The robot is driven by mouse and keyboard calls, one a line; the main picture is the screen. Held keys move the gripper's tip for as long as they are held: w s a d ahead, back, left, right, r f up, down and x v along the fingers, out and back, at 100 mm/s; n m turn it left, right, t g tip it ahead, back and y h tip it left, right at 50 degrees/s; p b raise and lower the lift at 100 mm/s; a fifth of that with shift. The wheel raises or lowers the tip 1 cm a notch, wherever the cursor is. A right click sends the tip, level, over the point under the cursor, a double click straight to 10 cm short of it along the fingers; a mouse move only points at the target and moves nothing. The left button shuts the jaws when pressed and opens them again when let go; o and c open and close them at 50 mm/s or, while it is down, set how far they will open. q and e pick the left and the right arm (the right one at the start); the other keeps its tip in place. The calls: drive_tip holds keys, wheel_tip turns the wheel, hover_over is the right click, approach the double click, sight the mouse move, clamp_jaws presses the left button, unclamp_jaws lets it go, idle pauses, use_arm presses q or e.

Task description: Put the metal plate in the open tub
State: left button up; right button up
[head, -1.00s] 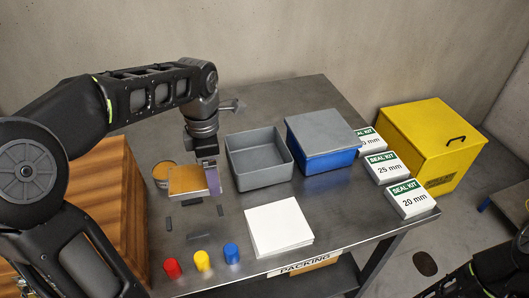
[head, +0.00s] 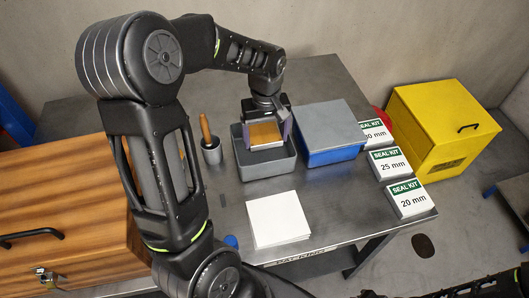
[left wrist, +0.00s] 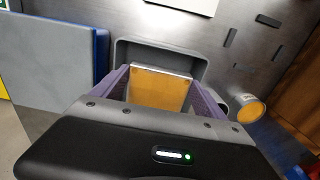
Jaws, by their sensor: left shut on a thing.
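The metal plate (head: 264,133) is square, with a tan-orange face and a silver edge. My left gripper (head: 266,127) is shut on it, with a purple finger at each side. The open tub (head: 264,169) is grey and stands mid-table. The plate is over the tub's opening; I cannot tell whether its lower edge is below the rim. In the left wrist view the plate (left wrist: 160,91) sits between the fingers, with the tub's wall (left wrist: 126,52) around and behind it. The tub's floor is mostly hidden. My right gripper is not in view.
A blue tub with a grey lid (head: 325,125) stands close to the right of the open tub. A grey cup with a wooden-handled tool (head: 211,152) is at its left. A white pad (head: 277,219) lies in front. Seal kit boxes (head: 407,198) line the right edge.

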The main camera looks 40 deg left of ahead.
use_arm(q)
drive_tip(key=shift+w+f, duration=0.1)
drive_tip(key=shift+f, duration=2.95)
drive_tip(key=shift+f+b, duration=0.4)
drive_tip(key=shift+f, duration=0.15)
wheel_tip(320, 180, down, 3)
drive_tip(key=shift+r+b, duration=0.1)
drive_tip(key=shift+b, duration=0.85)
drive_tip(key=shift+r, duration=0.1)
drive_tip(key=o, duration=2)
drive_tip(key=shift+f, duration=0.2)
drive_tip(key=shift+c, duration=0.2)
